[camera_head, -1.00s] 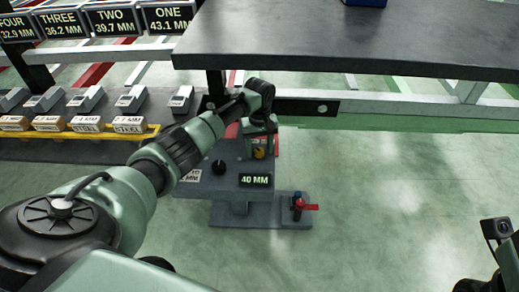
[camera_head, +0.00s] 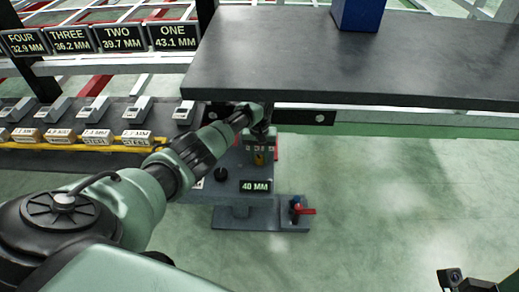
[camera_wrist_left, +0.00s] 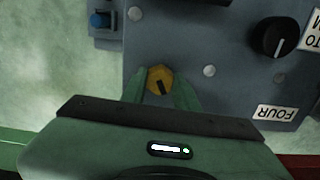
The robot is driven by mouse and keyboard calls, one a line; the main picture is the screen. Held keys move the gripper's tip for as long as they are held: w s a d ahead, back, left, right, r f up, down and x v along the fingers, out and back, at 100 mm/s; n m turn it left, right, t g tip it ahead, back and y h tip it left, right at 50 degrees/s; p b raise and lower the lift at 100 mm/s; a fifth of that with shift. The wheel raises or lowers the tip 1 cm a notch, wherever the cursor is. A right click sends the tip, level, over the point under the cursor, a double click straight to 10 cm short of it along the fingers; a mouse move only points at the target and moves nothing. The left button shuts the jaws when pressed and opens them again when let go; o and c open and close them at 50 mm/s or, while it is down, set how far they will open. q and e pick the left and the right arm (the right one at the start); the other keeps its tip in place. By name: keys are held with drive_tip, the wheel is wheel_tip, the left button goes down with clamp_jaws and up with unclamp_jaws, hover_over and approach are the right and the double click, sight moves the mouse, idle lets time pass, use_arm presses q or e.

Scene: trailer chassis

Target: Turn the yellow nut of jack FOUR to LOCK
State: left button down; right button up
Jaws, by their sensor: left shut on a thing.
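The yellow nut (camera_wrist_left: 160,80) with a black mark shows between the fingers of my left gripper (camera_wrist_left: 163,85) in the left wrist view. The fingers are shut on its sides. The mark slants toward the lower right in that view. A FOUR label (camera_wrist_left: 277,112) appears upside down on the grey jack plate (camera_wrist_left: 225,95). In the head view my left gripper (camera_head: 258,142) reaches down over the jack, with a bit of the yellow nut (camera_head: 259,158) below it. No LOCK marking is readable. Only a dark piece of my right arm shows at the lower right.
A black knob (camera_wrist_left: 275,37) and a blue button (camera_wrist_left: 98,20) sit near the nut. A 40 MM display (camera_head: 255,187) and a red lever (camera_head: 306,211) are at the jack's front. A dark tabletop (camera_head: 350,65) overhangs at right. Open floor lies to the right.

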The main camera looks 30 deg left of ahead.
use_arm(q)
drive_tip(key=m, duration=0.2)
drive_tip(key=shift+r+m+p, duration=0.1)
drive_tip(key=shift+m+p, duration=0.3)
drive_tip(key=m, duration=0.3)
drive_tip(key=shift+m+p, duration=0.3)
drive_tip(key=m, duration=0.3)
drive_tip(key=shift+m, duration=0.3)
drive_tip(key=m, duration=0.4)
drive_tip(key=shift+m, duration=0.4)
drive_tip(key=c, duration=1.1)
unclamp_jaws()
drive_tip(key=shift+o, duration=0.2)
